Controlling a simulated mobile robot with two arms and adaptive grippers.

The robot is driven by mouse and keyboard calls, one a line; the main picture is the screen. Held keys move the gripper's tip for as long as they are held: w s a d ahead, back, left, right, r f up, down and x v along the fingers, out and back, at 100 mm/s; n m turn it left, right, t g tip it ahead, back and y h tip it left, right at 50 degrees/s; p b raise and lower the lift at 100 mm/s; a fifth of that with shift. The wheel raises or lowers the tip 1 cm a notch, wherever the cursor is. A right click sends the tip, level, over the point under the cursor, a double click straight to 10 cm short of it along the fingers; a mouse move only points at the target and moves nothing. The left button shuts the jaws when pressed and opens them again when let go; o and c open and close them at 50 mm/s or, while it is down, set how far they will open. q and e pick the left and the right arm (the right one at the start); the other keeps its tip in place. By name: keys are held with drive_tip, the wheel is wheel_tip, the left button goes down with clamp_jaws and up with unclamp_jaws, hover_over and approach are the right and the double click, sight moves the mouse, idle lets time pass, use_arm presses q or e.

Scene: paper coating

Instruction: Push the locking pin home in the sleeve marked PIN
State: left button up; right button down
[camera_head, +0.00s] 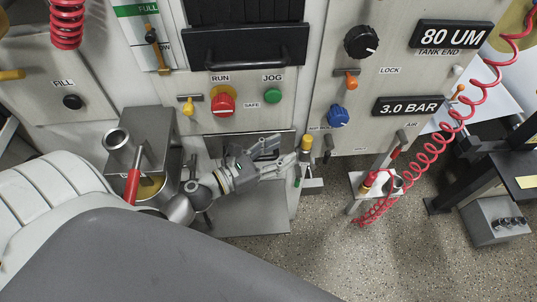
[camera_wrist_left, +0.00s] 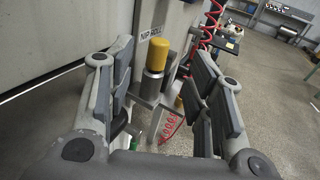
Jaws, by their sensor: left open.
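A yellow-capped metal cylinder, which looks like the locking pin (camera_head: 306,143), stands upright beside the machine's lower right corner. In the left wrist view (camera_wrist_left: 165,85) the pin shows in the gap between the spread fingers, apart from both. I cannot read a PIN mark, and the pin's lower end is unclear. My right gripper is not in view.
A NIP ROLL label (camera_wrist_left: 151,41) is on the panel behind the pin. The machine front has a red RUN knob (camera_head: 222,103). A red coiled hose (camera_head: 425,150) hangs at right. Speckled floor is open beyond.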

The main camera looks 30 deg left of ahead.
use_arm(q)
drive_tip(key=v, duration=0.3)
drive_tip(key=shift+s, duration=0.1)
idle(0.6)
